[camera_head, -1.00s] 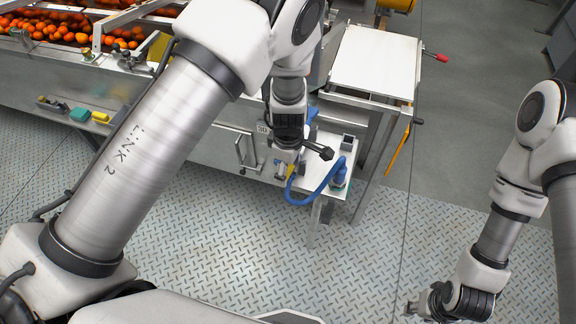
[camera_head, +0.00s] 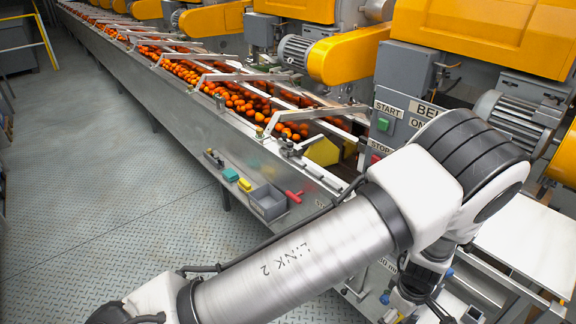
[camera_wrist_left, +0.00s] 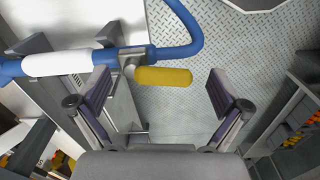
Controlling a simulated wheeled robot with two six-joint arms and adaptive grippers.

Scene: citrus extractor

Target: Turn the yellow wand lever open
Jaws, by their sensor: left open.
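The yellow wand lever (camera_wrist_left: 163,76) shows in the left wrist view as a short rounded yellow handle lying crosswise. Its left end joins a round metal pivot on the blue and white wand (camera_wrist_left: 60,63). My left gripper (camera_wrist_left: 160,90) is open, with one finger on each side of the lever in the picture. I see no finger touching the lever; how far it is from the fingertips is hard to tell. In the head view my left arm hides most of the wand area at the lower right, and the lever is not visible there. My right gripper is out of view.
A blue hose (camera_wrist_left: 187,25) curves from the wand over the tread-plate floor (camera_wrist_left: 222,50). In the head view, the conveyor of oranges (camera_head: 240,98) runs to the back left. A grey bin (camera_head: 267,202) hangs on its side. A white table (camera_head: 535,240) stands at right.

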